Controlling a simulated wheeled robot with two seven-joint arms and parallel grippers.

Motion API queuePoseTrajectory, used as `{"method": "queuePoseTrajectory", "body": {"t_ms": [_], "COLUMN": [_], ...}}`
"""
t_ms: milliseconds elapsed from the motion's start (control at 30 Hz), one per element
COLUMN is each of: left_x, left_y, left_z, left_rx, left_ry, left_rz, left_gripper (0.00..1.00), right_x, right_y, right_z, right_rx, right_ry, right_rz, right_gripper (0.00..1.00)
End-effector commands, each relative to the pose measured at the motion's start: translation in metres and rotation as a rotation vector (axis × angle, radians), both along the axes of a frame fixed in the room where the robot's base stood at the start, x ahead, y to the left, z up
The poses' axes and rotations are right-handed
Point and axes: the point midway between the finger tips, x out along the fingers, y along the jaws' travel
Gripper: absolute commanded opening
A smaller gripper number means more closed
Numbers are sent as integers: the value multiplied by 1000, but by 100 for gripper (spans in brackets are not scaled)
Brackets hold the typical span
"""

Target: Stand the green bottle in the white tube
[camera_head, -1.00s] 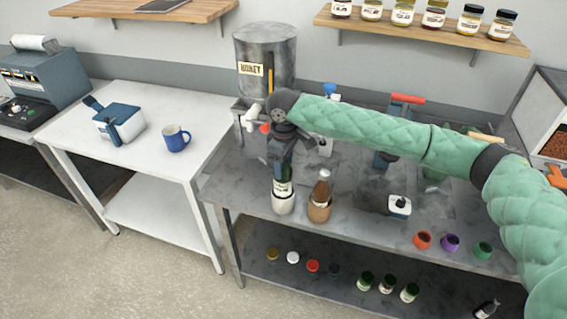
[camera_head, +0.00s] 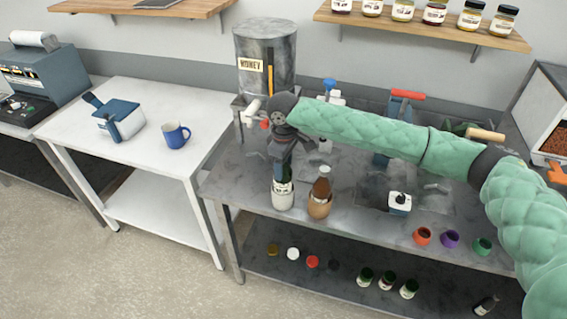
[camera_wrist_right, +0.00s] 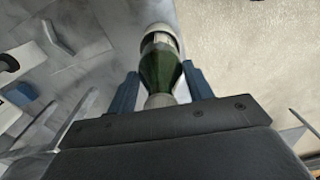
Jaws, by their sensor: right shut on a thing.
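My right gripper (camera_head: 281,172) is shut on the upper part of the green bottle (camera_wrist_right: 162,75), which has a pale label and hangs upright below the fingers. The white tube (camera_head: 283,202) stands near the front left edge of the grey table. The bottle's lower end is at the tube's mouth and appears to be inside it. In the right wrist view the pale rim of the tube (camera_wrist_right: 158,30) shows around the far end of the bottle. How deep the bottle sits is hidden. My left gripper is not in view.
A brown bottle in a tan tube (camera_head: 319,207) stands close to the right of the white tube. Behind is a honey tank (camera_head: 265,60). A white-topped container (camera_head: 400,203) and several small coloured pots are further right. A white table (camera_head: 75,133) with a blue mug (camera_head: 175,136) is at left.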

Motion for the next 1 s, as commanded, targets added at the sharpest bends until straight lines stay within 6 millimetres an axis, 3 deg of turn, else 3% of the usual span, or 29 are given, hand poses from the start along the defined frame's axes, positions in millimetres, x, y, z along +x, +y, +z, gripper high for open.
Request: {"method": "queuePoseTrajectory", "body": {"t_ms": [167, 600, 1000], "left_x": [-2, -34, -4], "left_y": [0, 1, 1], "left_z": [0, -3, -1], "left_rx": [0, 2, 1], "left_ry": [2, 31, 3], "left_rz": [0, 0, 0], "left_gripper": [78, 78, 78], "right_x": [0, 0, 0], "right_y": [0, 0, 0], "right_z": [-1, -2, -10], "right_rx": [1, 1, 1], "right_ry": [-1, -1, -1], "right_rz": [0, 0, 0], "right_gripper": [0, 0, 0]}}
